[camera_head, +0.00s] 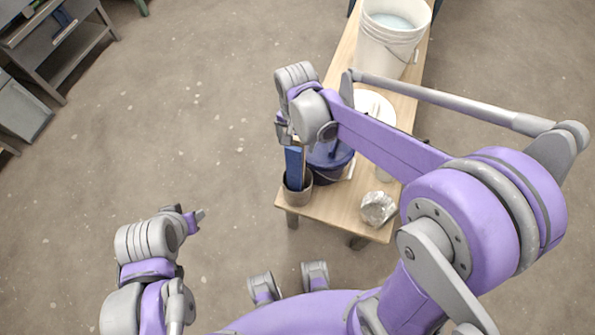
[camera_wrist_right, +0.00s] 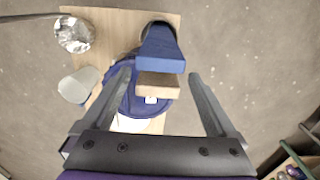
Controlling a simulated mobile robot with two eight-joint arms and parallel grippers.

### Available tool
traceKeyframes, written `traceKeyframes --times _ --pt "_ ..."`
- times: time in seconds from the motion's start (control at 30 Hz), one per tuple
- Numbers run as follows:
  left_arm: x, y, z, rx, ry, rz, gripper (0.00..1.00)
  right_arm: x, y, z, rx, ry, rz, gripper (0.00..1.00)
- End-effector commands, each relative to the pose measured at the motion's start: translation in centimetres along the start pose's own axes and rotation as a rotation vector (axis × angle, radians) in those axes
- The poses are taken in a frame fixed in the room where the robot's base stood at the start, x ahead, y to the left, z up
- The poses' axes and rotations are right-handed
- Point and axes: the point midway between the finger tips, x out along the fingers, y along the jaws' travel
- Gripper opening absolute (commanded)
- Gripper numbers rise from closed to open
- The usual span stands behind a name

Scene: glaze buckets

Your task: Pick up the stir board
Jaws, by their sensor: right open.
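The stir board (camera_head: 294,167) stands upright in a grey pot (camera_head: 298,196) at the near left corner of the wooden bench. Its side is blue, and its bare wood end (camera_wrist_right: 157,86) and blue face show in the right wrist view. My right gripper (camera_head: 286,130) is at the top of the board. In the right wrist view my right gripper (camera_wrist_right: 161,74) is open, with the board between its two fingers and gaps showing on both sides. My left gripper (camera_head: 198,215) is away from the bench at lower left; its jaw opening is unclear.
A dark blue bucket (camera_head: 330,158) stands right beside the pot, partly under my right arm. A crumpled silvery object (camera_head: 378,208) lies at the bench's near right corner. A large white bucket (camera_head: 390,42) stands at the far end. Grey shelving (camera_head: 75,60) is at upper left.

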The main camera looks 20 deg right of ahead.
Motion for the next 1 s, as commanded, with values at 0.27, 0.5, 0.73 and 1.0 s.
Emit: traceKeyframes --times 0.27,0.5,0.73,1.0 --pt "0.2 0.0 0.1 0.0 -0.001 0.0 0.46 4.0 0.3 0.1 0.0 0.0 -0.001 0.93" --pt "0.2 0.0 0.1 0.0 -0.001 0.0 0.46 4.8 0.3 0.1 -0.001 0.001 -0.001 0.93" --pt "0.2 0.0 0.1 0.0 -0.001 0.0 0.46 4.7 0.3 0.1 -0.001 0.001 -0.001 0.67" --pt "0.2 0.0 0.1 0.0 -0.001 0.0 0.46 4.7 0.3 0.1 -0.001 0.001 -0.001 0.19"
